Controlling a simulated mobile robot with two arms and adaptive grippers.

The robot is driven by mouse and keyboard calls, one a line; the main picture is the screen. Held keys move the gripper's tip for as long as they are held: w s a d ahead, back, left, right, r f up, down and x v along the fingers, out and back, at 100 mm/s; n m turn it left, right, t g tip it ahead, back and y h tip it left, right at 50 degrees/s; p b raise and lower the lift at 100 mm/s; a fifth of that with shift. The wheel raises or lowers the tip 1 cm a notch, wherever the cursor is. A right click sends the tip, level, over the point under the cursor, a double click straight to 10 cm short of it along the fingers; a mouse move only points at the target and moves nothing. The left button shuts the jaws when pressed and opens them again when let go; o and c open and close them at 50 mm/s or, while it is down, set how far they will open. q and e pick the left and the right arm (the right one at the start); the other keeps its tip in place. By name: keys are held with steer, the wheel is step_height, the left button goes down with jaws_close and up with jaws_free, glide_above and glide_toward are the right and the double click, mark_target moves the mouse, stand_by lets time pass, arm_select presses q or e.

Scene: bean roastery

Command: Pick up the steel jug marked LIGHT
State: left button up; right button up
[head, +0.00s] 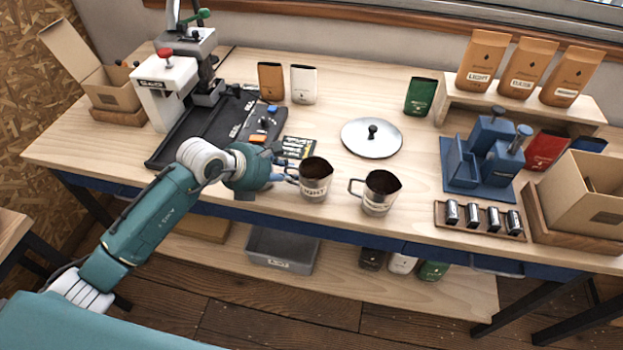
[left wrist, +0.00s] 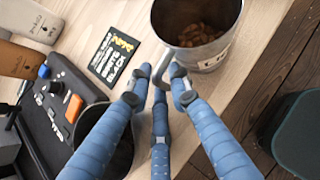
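The steel jug marked LIGHT (head: 317,184) stands upright near the table's front edge, with brown beans inside. It also shows at the top of the left wrist view (left wrist: 205,50), its handle towards my fingers. My left gripper (head: 282,170) is at the handle on the jug's left side. In the left wrist view its blue fingertips (left wrist: 160,78) are apart, around or just beside the handle; I cannot tell whether they touch it. A second steel jug (head: 379,195) with dark contents stands to the right; its label is too small to read. My right gripper is not in view.
A round steel lid (head: 372,140) lies behind the jugs. A blue stand (head: 478,172) is at the right. A dark round-rimmed shape (left wrist: 103,112) is partly hidden by my fingers.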

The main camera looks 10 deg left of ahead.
arm_select(q)
jaws_close()
steer(key=shift+r, duration=0.1)
